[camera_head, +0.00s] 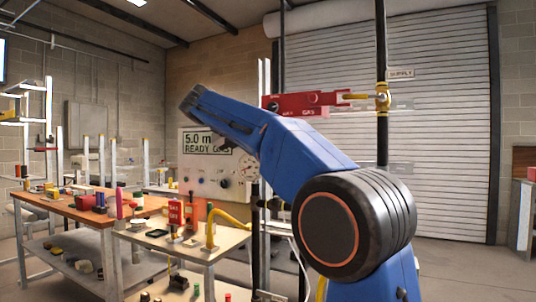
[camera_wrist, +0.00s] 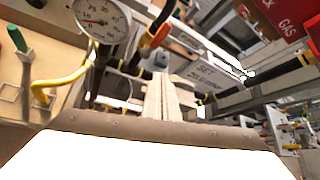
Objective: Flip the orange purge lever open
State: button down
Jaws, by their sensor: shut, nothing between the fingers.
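An orange lever (camera_wrist: 160,35) with dark parts around it shows in the upper middle of the wrist view, beside the round pressure gauge (camera_wrist: 102,20). It looks like the purge lever and stands tilted on dark pipework. My gripper (camera_wrist: 170,82) is shut and empty, its pale fingers pointing up the picture below the lever. The fingers look apart from the lever, but I cannot tell the depth between them. In the head view my blue arm hides the gripper, and I cannot make out the lever there.
A yellow hose (camera_wrist: 62,80) curves left of my fingers. A cluttered bench (camera_head: 75,210) stands left.

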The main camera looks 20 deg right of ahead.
jog(key=shift+s+a, duration=0.15)
jog(key=shift+a, duration=1.1)
jog(key=shift+f, duration=0.1)
jog(key=s+a+f+m+y, duration=0.1)
jog(key=s+f+m+y, duration=0.4)
jog(key=s+f+m, duration=0.9)
jog(key=s+a+f+m+y, duration=0.2)
jog(key=s+f+m+y, duration=0.4)
jog(key=s+f+m, duration=0.8)
jog(key=s+f, duration=0.6)
jog(key=f, duration=0.3)
jog(key=s+f, duration=0.6)
jog(key=f, duration=0.3)
jog(key=shift+s+a+f, duration=0.2)
jog(key=shift+s+a, duration=0.05)
jog(key=shift+s, duration=0.1)
